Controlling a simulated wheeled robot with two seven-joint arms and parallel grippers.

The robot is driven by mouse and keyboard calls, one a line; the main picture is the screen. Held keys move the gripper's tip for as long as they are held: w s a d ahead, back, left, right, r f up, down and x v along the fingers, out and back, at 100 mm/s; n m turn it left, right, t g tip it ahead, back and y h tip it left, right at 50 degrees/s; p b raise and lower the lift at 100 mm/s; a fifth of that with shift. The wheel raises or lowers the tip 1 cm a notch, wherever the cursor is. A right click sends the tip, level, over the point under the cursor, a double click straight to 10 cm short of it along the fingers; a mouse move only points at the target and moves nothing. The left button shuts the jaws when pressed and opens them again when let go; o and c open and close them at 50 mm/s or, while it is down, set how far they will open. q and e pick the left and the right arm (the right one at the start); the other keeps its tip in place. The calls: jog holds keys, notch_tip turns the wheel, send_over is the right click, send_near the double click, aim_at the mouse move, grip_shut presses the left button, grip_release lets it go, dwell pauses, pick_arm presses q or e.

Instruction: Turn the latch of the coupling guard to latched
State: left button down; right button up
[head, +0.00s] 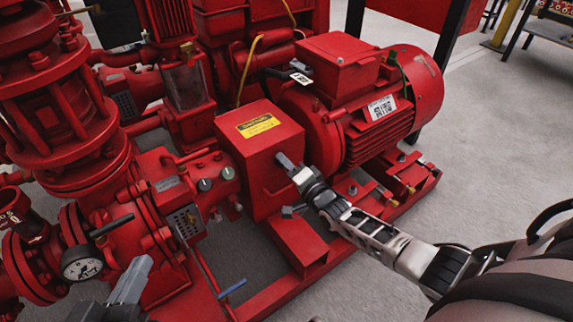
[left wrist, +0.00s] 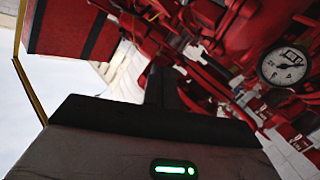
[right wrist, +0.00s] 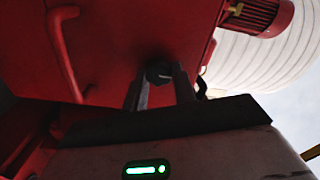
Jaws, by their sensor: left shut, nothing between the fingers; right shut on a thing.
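The coupling guard (head: 262,140) is a red box with a yellow label on top, between the pump and the motor. My right gripper (head: 284,160) is at its side face, towards the motor end. In the right wrist view, the right gripper's fingers (right wrist: 158,80) are shut on the dark round latch (right wrist: 158,71) against the red guard (right wrist: 125,40). The gripper hides the latch in the head view, and I cannot tell its turn angle. My left gripper (head: 134,278) is shut and empty, low at the left in front of the pump.
A red motor (head: 375,110) stands behind and right of the guard. A pressure gauge (head: 82,264) and red flanged pipes crowd the left. A blue-handled lever (head: 232,289) sticks out low in front. The grey floor (head: 480,150) at the right is clear.

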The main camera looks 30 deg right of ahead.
jog(key=shift+s+f, duration=0.1)
jog(key=shift+f, duration=0.05)
jog(key=o, duration=1)
pick_arm(q)
jog(key=f+g+y+p, duration=0.1)
jog(key=p, duration=0.1)
jog(key=a+f+m+p, duration=0.1)
jog(key=p, duration=0.2)
jog(key=shift+s+a+f+g+y, duration=0.15)
jog(key=shift+a+g+y, duration=0.1)
jog(key=shift+g+y, duration=0.15)
pick_arm(e)
jog(key=s+d, duration=0.2)
jog(key=s, duration=1.3)
jog(key=shift+s, duration=0.35)
jog(key=shift+d, duration=0.1)
